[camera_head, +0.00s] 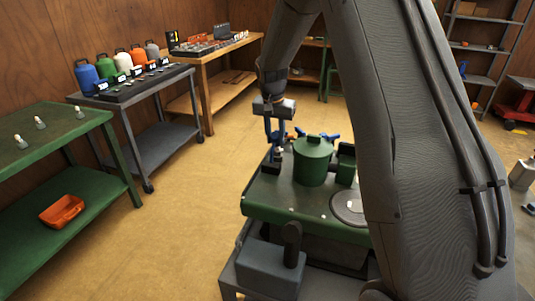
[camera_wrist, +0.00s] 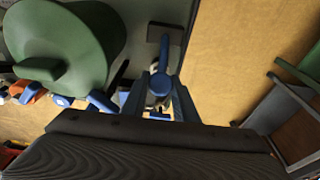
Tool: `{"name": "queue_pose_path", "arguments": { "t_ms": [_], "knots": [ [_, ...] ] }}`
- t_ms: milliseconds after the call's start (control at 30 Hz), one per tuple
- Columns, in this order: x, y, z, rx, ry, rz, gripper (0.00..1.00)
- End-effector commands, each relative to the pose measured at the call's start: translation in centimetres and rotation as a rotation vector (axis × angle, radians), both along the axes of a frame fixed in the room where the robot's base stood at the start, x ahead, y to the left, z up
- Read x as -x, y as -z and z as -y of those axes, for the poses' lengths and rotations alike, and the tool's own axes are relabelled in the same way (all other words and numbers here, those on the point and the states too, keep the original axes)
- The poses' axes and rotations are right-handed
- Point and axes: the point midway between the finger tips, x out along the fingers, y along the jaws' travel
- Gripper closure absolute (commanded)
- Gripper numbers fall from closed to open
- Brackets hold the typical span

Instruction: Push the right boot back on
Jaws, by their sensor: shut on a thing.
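My gripper (camera_head: 276,140) reaches down at the left edge of the green mower deck, beside the green engine housing (camera_head: 312,162). In the wrist view its two blue-grey fingers (camera_wrist: 159,100) are closed around a small blue part (camera_wrist: 161,84), which looks like the boot. A blue stem (camera_wrist: 163,52) runs up from it towards a dark block. What lies under the boot is mostly hidden by the fingers, so I cannot tell whether it is seated. The green housing (camera_wrist: 65,45) fills the upper left of the wrist view.
The green deck (camera_head: 290,202) rests on a grey lift. Other blue parts (camera_head: 333,137) sit behind the housing. A green bench (camera_head: 60,135) with an orange tray (camera_head: 62,211), and a grey cart (camera_head: 155,148) stand at left. The floor between is clear.

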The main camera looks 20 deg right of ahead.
Motion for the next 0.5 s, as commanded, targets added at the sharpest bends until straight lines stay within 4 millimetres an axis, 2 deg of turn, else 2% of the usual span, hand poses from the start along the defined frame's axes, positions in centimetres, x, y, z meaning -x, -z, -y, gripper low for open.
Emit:
{"name": "queue_pose_path", "arguments": {
  "t_ms": [500],
  "knots": [
    [-1.8, 1.4, 1.2, 0.001, 0.001, 0.003, 0.82]
  ]
}}
